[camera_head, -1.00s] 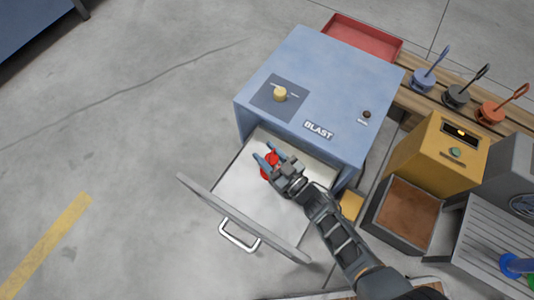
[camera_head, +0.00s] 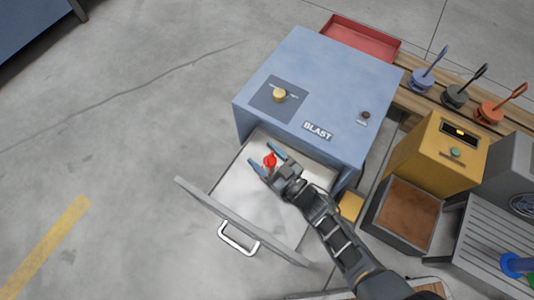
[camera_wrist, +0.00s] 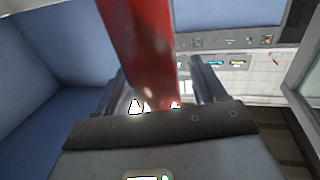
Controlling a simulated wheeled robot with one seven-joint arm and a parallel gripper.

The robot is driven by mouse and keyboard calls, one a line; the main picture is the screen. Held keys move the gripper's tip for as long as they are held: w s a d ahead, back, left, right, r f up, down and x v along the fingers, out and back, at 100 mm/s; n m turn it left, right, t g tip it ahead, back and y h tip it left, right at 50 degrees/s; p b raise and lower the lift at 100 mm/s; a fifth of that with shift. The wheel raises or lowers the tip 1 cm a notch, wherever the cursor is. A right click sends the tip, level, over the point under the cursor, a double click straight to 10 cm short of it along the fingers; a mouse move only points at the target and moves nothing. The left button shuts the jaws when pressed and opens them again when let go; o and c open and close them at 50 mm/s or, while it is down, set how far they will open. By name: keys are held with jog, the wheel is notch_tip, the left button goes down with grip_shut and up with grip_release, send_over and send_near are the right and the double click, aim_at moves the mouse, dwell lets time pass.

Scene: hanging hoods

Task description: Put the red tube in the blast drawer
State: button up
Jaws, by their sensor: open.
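The blue cabinet labelled BLAST (camera_head: 330,75) has its pale drawer (camera_head: 240,205) pulled out toward the lower left. The red tube (camera_head: 270,160) is within the drawer opening, near the cabinet front. My gripper (camera_head: 262,155) is over the drawer with its fingers spread, one on each side of the tube. In the wrist view the tube (camera_wrist: 143,45) rises large and close between the two open fingers (camera_wrist: 160,88). Its lower end is hidden behind the gripper body there. I cannot tell whether the tube touches the drawer floor.
A drawer handle (camera_head: 238,238) is on the drawer's front. To the right are a yellow box (camera_head: 437,150), a brown-topped bin (camera_head: 408,212) and several coloured hooked holders on a wooden rail. A red tray (camera_head: 362,40) is behind the cabinet. Open floor lies left.

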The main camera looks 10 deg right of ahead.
aim_at(275, 166)
jog(key=p+v, duration=0.3)
jog(key=v, duration=0.5)
jog(key=shift+a+f, duration=0.1)
jog(key=shift+w+r, duration=0.15)
jog(key=shift+r, duration=0.05)
